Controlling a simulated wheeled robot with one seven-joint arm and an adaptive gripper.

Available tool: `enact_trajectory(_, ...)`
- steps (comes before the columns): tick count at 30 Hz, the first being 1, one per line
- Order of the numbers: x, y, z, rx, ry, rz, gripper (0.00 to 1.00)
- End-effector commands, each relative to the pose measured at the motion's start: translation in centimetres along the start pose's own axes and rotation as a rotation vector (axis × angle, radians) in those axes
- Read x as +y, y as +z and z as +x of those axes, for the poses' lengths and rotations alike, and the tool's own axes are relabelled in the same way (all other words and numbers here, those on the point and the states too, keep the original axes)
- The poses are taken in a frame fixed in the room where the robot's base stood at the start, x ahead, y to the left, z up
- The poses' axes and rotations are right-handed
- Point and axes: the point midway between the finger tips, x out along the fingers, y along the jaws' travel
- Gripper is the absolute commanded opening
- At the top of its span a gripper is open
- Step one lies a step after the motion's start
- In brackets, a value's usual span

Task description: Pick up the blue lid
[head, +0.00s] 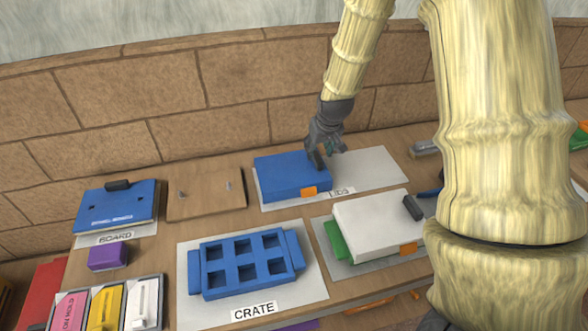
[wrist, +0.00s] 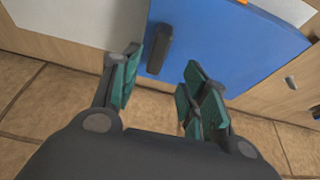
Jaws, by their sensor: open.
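The blue lid (head: 288,172) is a flat blue block with an orange tab on its front edge. It lies on the left part of the grey mat labelled LIDS (head: 375,165). My gripper (head: 327,160) is over the lid's right back edge, pointing down, with its fingers apart. In the wrist view the lid (wrist: 225,45) fills the upper middle, and its dark bar handle (wrist: 160,48) shows between my open teal-padded fingers (wrist: 160,68). The fingers are not closed on the handle. In the head view the gripper hides the handle.
A white lid (head: 370,225) with a dark handle lies on a green piece in front. A blue crate (head: 247,264) sits on the mat labelled CRATE. A blue board (head: 116,207) stands at the left. A stone wall (head: 240,78) rises close behind. The right part of the LIDS mat is bare.

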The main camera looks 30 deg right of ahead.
Motion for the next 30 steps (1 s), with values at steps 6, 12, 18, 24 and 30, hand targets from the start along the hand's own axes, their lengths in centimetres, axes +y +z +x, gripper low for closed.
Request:
enact_trajectory(6, 0.3, 0.1, 0.5, 0.000, 0.001, 0.004, 0.45)
enact_trajectory(12, 0.4, 0.1, 2.1, -0.002, 0.001, 0.004, 0.45)
enact_trajectory(18, 0.5, 0.2, 4.0, -0.002, 0.001, 0.004, 0.45)
enact_trajectory(24, 0.5, 0.2, 5.3, -0.001, 0.001, 0.004, 0.45)
enact_trajectory(30, 0.5, 0.2, 5.6, 0.001, 0.000, 0.004, 0.45)
